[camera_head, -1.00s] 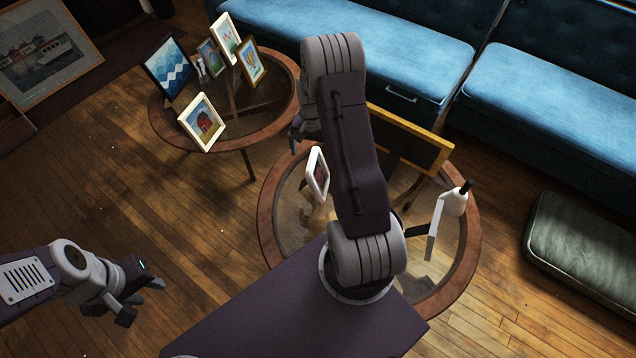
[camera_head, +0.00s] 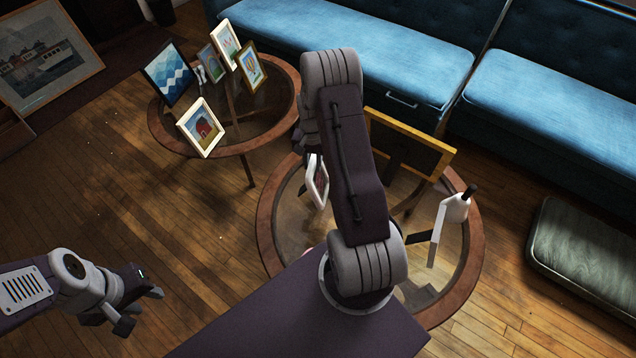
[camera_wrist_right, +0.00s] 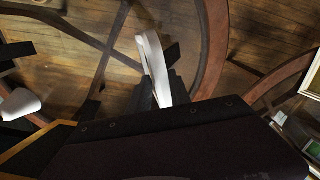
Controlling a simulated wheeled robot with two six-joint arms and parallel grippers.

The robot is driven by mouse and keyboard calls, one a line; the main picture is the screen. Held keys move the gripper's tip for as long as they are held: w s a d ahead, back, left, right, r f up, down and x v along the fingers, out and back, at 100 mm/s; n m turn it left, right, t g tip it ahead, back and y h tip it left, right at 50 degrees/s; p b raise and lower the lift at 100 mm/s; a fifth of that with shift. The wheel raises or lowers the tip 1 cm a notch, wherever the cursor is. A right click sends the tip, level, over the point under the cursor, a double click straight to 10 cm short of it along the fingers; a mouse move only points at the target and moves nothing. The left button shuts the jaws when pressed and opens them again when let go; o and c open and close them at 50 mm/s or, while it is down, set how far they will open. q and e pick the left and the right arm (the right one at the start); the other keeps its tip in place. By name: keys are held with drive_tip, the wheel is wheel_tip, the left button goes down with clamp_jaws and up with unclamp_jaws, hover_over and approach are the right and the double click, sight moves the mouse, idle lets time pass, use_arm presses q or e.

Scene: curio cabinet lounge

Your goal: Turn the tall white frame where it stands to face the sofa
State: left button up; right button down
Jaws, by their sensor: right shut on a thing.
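The tall white frame (camera_head: 318,184) is at the near round table's left side, seen at a steep angle, with part of its picture showing. In the right wrist view the white frame (camera_wrist_right: 152,58) is nearly edge-on between the dark fingers of my right gripper (camera_wrist_right: 163,88), which is shut on it. My right arm hides most of that gripper in the head view. I cannot tell whether the frame's foot touches the glass. My left gripper (camera_head: 139,308) is open and empty over the floor at lower left. The blue sofa (camera_head: 385,60) runs along the back.
Several frames stand on the far round table (camera_head: 160,132). A green cushion (camera_head: 590,240) lies on the floor at right. Floor at left is clear.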

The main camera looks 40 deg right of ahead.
drive_tip(key=shift+s+d+r+n+p, duration=0.25)
drive_tip(key=shift+s+d+n+p, duration=0.2)
drive_tip(key=shift+s+d+n, duration=0.15)
drive_tip(key=shift+s+d+r+n+p, duration=0.1)
drive_tip(key=shift+s+d+n+p, duration=0.55)
drive_tip(key=shift+s+d+n, duration=0.45)
drive_tip(key=shift+s+a, duration=0.1)
drive_tip(key=shift+a, duration=0.1)
drive_tip(key=n+h+b, duration=0.1)
drive_tip(key=n+b, duration=0.1)
drive_tip(key=n+h+b, duration=0.1)
drive_tip(key=h, duration=0.1)
drive_tip(key=shift+a+n+g+b, duration=0.2)
drive_tip(key=shift+n+g+b, duration=0.15)
drive_tip(key=shift+n+g, duration=0.05)
